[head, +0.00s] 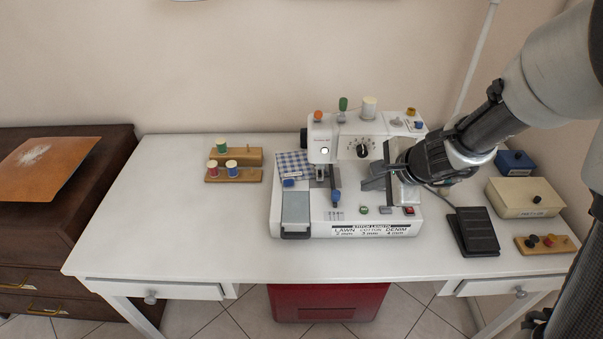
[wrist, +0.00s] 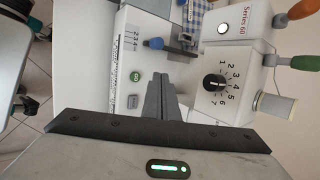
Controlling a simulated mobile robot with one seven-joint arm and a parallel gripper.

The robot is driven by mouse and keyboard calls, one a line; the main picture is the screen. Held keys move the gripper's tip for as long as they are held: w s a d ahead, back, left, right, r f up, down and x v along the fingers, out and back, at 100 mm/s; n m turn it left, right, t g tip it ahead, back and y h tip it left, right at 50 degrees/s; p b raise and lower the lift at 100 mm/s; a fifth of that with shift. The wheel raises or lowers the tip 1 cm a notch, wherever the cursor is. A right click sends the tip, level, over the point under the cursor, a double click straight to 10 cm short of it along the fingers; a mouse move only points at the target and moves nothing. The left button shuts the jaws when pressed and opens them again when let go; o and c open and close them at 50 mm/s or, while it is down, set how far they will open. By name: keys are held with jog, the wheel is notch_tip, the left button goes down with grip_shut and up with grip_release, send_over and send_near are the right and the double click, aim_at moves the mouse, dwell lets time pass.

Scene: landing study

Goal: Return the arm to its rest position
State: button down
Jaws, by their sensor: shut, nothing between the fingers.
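My gripper (head: 372,177) is at the right part of the white sewing machine (head: 340,217), in front of its upright column and above its base. In the wrist view the two dark fingers (wrist: 161,92) are together with nothing between them, pointing toward the machine. The black dial (wrist: 214,82) with numbers is just right of the fingertips, and the green button (wrist: 136,77) is to their left. I cannot tell whether the fingers touch the machine. My arm reaches in from the right side of the head view.
The white table (head: 150,220) is clear at left, apart from a wooden thread rack (head: 243,175). Right of the machine are a black pedal (head: 474,231), a cream box (head: 524,197), a blue box (head: 514,162) and a small wooden tray (head: 556,249). A wall stands behind.

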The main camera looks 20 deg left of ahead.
jog(key=s+d+r+n, duration=0.2)
jog(key=s+r+n, duration=0.55)
jog(key=r, duration=0.35)
jog(key=s+d+r+n+h, duration=0.3)
jog(key=s+d, duration=0.3)
jog(key=s, duration=0.1)
jog(key=s+d+r+n+h, duration=0.2)
jog(key=s+d+n, duration=0.1)
jog(key=s+d, duration=0.35)
notch_tip(320, 180, up, 17)
jog(key=s+p, duration=0.1)
jog(key=p, duration=1.5)
jog(key=shift+p, duration=0.3)
jog(key=shift+a, duration=0.15)
